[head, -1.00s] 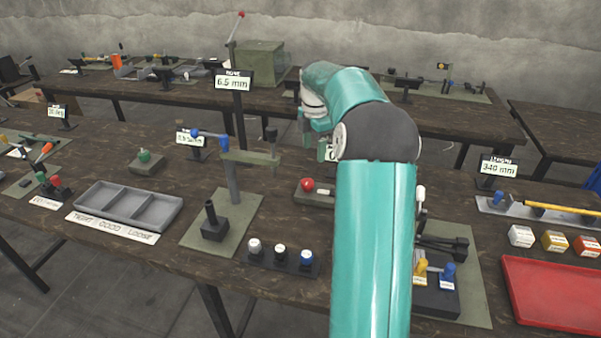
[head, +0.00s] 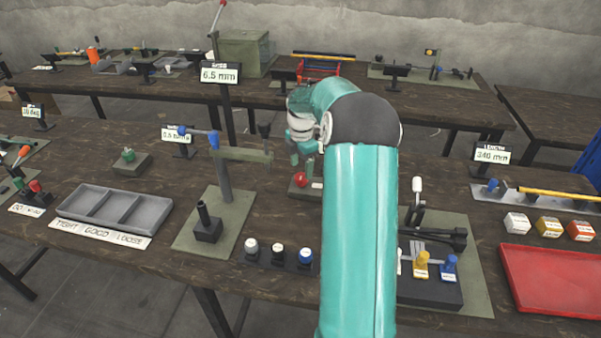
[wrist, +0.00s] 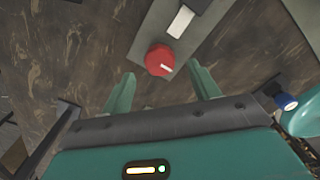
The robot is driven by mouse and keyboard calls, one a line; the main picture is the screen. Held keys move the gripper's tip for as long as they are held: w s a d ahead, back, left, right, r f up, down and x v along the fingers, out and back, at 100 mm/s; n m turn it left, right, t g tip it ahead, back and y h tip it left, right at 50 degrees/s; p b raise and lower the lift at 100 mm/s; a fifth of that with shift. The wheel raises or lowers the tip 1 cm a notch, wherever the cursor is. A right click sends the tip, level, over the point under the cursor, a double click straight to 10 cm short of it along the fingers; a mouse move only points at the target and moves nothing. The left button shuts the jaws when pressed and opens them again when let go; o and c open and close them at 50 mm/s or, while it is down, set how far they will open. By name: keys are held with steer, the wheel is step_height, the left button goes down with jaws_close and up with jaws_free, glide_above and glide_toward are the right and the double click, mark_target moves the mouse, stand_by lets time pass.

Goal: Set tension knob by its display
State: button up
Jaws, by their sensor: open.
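The red round knob (head: 300,179) sits on a grey base block in the middle of the bench, partly hidden by my arm. In the wrist view the red knob (wrist: 158,59) shows from above, with a white pointer mark toward the lower right. A blank-looking white plate (wrist: 181,21) is beside it on the block. My gripper (wrist: 162,82) is open and empty, its two green fingers on either side of the knob's line and apart from it. In the head view my gripper (head: 304,157) is just above the knob. No display for this knob is readable; my arm covers that area.
Several small knobs (head: 278,253) line the front. A grey tray (head: 115,212) is at left, a red tray (head: 555,280) at right.

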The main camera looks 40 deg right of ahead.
mark_target(301, 176)
step_height(301, 176, down, 4)
steer(key=shift+r, duration=0.25)
steer(key=shift+c, duration=0.4)
steer(key=c, duration=0.9)
steer(key=shift+m, duration=0.3)
